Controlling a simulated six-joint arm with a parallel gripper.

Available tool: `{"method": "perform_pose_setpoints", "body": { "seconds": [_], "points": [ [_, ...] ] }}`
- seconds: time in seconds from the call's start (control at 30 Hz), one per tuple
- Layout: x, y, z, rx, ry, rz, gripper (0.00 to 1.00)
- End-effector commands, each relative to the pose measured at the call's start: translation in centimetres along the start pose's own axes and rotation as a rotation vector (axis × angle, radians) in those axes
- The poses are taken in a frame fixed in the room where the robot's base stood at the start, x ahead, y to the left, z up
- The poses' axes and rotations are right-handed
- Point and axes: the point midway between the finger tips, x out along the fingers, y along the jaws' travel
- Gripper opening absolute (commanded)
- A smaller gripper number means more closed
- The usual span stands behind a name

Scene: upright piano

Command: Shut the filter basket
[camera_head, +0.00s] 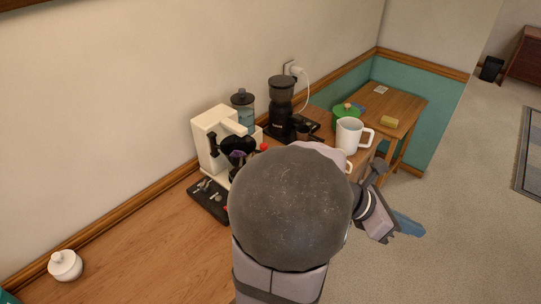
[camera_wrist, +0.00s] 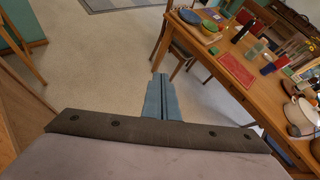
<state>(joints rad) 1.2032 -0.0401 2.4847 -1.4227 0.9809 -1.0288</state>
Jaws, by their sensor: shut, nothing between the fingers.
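The white coffee maker (camera_head: 207,133) stands on the wooden counter against the wall. My arm hides the lower right of the machine. My gripper (camera_head: 408,226) is far to the right of the coffee maker, out beyond the counter edge and over the carpet. In the wrist view my gripper (camera_wrist: 161,82) has its blue fingers together and empty, pointing over the floor. The coffee maker and basket are not in the wrist view.
A black grinder (camera_head: 281,108), a green pot (camera_head: 345,116) and a white pitcher (camera_head: 350,135) stand right of the machine. A dark tray (camera_head: 207,200) with small tools lies before it. A white lidded jar (camera_head: 65,265) is at left. The wrist view shows a laden table (camera_wrist: 225,72).

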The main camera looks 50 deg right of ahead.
Motion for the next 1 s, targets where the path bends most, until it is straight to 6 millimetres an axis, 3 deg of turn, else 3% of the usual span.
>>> {"method": "perform_pose_setpoints", "body": {
  "seconds": [0.03,0.1,0.27,0.37,0.5,0.63,0.77,0.9,1.0],
  "points": [
    [2.0,-2.3,-0.3,0.02,0.02,-0.074,0.0],
    [4.2,-4.8,-0.8,0.042,0.054,-0.141,0.0],
    [9.1,-8.2,-4.0,0.106,0.19,-0.178,0.0],
    [11.5,-7.7,-6.9,0.156,0.307,-0.096,0.0],
    [12.2,-3.9,-9.9,0.208,0.445,0.093,0.0],
    [10.4,1.3,-11.9,0.231,0.564,0.312,0.0],
    [6.8,6.5,-13.1,0.242,0.68,0.545,0.0],
    [1.4,10.9,-13.3,0.255,0.803,0.797,0.0],
    [-3.0,13.0,-13.1,0.262,0.894,0.974,0.0]
  ]
}}
